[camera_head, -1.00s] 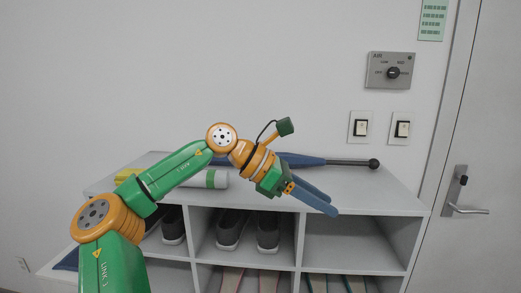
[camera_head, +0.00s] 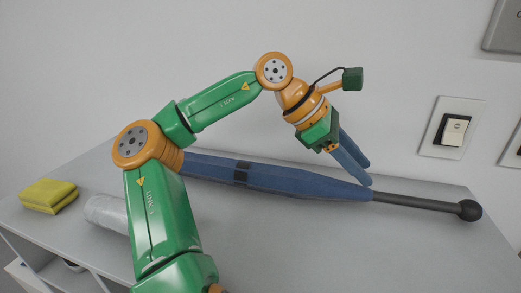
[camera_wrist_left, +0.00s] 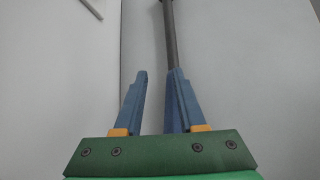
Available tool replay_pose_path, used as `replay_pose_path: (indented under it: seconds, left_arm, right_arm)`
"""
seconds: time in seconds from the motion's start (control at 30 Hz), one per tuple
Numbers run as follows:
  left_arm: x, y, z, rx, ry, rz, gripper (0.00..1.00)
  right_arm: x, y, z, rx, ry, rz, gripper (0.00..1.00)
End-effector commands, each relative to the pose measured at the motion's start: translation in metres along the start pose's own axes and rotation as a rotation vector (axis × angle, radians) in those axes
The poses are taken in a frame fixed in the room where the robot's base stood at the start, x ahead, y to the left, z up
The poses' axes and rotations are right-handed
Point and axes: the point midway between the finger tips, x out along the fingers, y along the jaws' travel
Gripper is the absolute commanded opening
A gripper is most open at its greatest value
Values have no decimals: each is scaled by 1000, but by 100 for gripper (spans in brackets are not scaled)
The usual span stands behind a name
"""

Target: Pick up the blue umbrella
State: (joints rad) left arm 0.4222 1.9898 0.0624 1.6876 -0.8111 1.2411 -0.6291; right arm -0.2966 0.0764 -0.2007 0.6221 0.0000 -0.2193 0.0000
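The blue umbrella (camera_head: 295,180) lies furled on the grey shelf top, with a dark strap around it. Its dark handle (camera_head: 420,203) points right and ends in a round knob. Part of its left end is hidden behind my left arm. My left gripper (camera_head: 366,173) is open, with its blue fingers pointing down and right. The tips appear just above the umbrella where the canopy meets the handle. In the left wrist view the fingers (camera_wrist_left: 158,72) are apart with nothing between them. The dark handle (camera_wrist_left: 171,40) runs up beyond the right finger. My right gripper is not in view.
A folded yellow cloth (camera_head: 48,195) and a white roll (camera_head: 107,212) lie at the left of the shelf top (camera_head: 330,245). The front right of the top is clear. The wall stands behind, with a light switch (camera_head: 451,130) at right.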

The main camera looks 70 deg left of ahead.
Motion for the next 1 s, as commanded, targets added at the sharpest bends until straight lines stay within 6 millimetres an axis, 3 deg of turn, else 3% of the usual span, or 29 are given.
replay_pose_path:
  seconds: [0.2, 0.3, 0.57, 0.73, 1.0]
  left_arm:
    - [44, -5, -10, -1, 5, -4, 40]
    - [58, -5, -8, -2, 5, -4, 40]
    - [63, -4, -6, -1, 0, -1, 40]
    - [63, -4, -6, -1, 0, -1, 0]
    - [63, -4, -5, -2, -1, -1, 0]
  right_arm:
    - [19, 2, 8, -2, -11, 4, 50]
    - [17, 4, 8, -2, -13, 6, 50]
    - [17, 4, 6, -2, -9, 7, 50]
    - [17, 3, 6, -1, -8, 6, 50]
    - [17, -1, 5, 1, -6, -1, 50]
